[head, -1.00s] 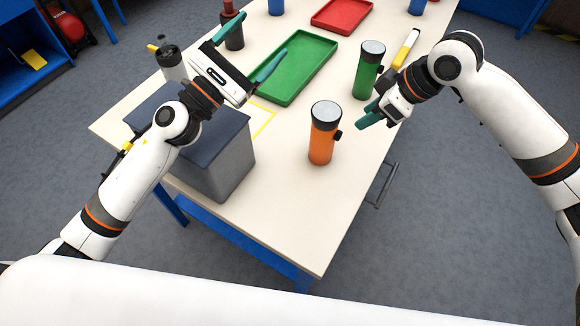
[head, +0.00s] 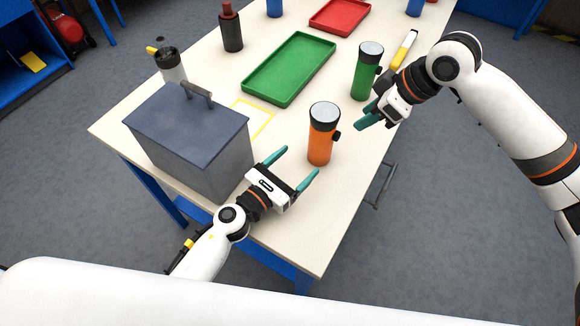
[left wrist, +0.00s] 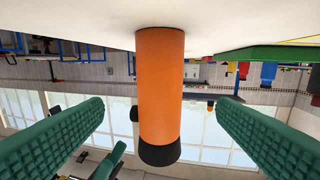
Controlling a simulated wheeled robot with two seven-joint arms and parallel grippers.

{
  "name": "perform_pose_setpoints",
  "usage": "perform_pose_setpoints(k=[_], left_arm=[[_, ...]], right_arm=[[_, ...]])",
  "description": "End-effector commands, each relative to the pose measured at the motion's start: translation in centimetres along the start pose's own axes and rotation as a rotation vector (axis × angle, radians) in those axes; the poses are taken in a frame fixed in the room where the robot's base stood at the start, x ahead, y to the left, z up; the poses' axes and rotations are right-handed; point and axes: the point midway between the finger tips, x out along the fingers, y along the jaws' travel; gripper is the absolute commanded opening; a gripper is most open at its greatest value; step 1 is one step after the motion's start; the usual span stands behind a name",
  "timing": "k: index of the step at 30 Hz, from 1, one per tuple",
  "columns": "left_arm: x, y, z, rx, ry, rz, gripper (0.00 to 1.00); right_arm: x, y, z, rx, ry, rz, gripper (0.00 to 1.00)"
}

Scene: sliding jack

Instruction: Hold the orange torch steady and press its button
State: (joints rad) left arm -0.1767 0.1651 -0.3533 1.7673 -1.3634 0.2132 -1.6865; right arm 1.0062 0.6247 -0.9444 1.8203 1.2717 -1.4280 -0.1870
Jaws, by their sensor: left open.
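The orange torch (head: 320,149) stands upright on the table, with a dark head on top. Its black button (head: 337,135) sticks out on its right side. My left gripper (head: 291,167) is open at the torch's near left, its fingers pointing towards it. In the left wrist view the torch (left wrist: 160,85) appears upside down, between the two green fingers (left wrist: 157,125) with a gap on each side; the button (left wrist: 134,113) shows at its left edge. My right gripper (head: 366,115) hangs to the right of the torch, apart from the button; its finger opening is unclear.
A grey lidded box (head: 190,135) stands close left of my left gripper. A green torch (head: 366,72) stands behind my right gripper. A green tray (head: 290,68) lies farther back, and a yellow-outlined patch (head: 262,122) is bare. The table's near right part (head: 310,235) is clear.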

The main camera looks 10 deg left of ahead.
Motion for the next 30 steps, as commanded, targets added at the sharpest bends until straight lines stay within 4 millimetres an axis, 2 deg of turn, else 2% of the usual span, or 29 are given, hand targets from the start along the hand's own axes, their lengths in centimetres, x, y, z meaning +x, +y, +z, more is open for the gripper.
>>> perform_pose_setpoints(k=[9,15,21,29,30], left_arm=[[6.2,0.0,-0.2,0.002,0.004,0.002,0.81],[9.1,0.0,-0.2,0.002,0.003,0.0,0.81],[10.3,0.1,-0.1,0.003,0.002,0.002,0.81],[10.4,0.0,-0.1,0.004,0.002,0.002,0.81],[10.4,0.0,-0.1,0.004,0.002,0.002,0.77]], right_arm=[[0.0,0.0,0.0,0.0,0.0,0.0,0.36],[0.0,0.0,0.0,0.0,0.0,0.0,0.36],[0.0,0.0,0.0,0.0,0.0,0.0,0.36],[0.0,0.0,0.0,0.0,0.0,0.0,0.36],[0.0,0.0,0.0,0.0,0.0,0.0,0.36]])
